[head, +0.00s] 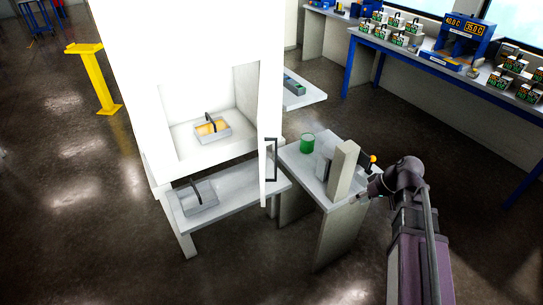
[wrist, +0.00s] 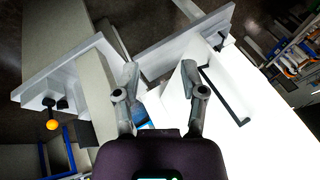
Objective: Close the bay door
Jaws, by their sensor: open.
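The bay door (head: 268,110) is a white panel at the right side of the white cabinet (head: 190,50). It stands open, seen nearly edge-on, and the bay shows uncovered. Its black bar handle (head: 272,160) is on the door's lower right; in the wrist view the handle (wrist: 222,93) crosses the white door panel (wrist: 265,120) at right. My gripper (wrist: 160,78) is open and empty, its fingers apart, with the handle to the right of them.
A basket (head: 212,131) with orange contents sits in the bay; another basket (head: 199,197) sits on the lower shelf. The side table (head: 300,165) holds a green cup (head: 307,143) and a pale upright post (head: 342,172). An orange knob (head: 373,159) is near my gripper. Floor in front is clear.

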